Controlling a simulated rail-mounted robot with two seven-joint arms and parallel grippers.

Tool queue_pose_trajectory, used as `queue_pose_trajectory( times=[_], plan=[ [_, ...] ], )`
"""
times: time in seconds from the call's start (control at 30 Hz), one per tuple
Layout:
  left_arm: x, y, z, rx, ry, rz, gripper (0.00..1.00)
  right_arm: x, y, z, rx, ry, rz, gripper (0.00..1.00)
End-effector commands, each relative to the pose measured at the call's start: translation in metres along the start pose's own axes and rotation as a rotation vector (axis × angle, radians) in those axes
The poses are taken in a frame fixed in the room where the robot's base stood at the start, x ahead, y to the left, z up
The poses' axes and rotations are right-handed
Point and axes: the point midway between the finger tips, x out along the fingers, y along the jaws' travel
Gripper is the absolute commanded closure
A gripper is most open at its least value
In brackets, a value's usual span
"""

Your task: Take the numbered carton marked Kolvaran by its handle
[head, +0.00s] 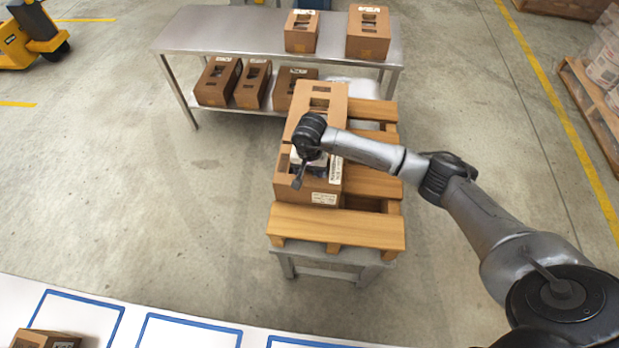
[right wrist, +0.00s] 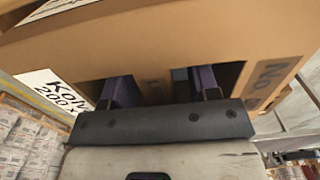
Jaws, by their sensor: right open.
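The brown carton with a white label starting "Kolv" (right wrist: 200,40) fills the right wrist view. In the head view this appears to be the front carton (head: 293,187) on the wooden pallet (head: 335,226). My right gripper (head: 303,168) is over its top, hiding much of it. In the right wrist view, the open right gripper (right wrist: 163,90) has its two dark fingers at the cutouts, with a strip of cardboard between them. Whether they touch the cardboard I cannot tell. My left gripper is out of view.
Another carton (head: 322,92) stands behind on the same pallet. A steel table (head: 225,35) at the back holds several cartons on two levels. A white surface with blue outlines (head: 190,332) lies in front, with a carton (head: 45,339) at its left.

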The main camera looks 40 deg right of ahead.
Motion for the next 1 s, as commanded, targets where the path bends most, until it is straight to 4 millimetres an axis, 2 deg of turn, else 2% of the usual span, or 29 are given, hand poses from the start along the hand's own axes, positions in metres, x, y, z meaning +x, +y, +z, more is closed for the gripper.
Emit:
queue_pose_trajectory(
  times=[0.17, 0.73, 1.0],
  plan=[
    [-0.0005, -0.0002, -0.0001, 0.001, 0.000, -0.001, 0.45, -0.0004, -0.0001, -0.0002, 0.000, 0.001, 0.000, 0.45],
    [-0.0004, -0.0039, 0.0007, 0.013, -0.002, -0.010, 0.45, -0.0005, 0.0000, -0.0001, 0.000, 0.001, 0.000, 0.98],
    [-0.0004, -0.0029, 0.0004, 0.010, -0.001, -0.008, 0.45, -0.0006, 0.0000, -0.0001, 0.000, 0.001, 0.000, 1.00]
  ],
)
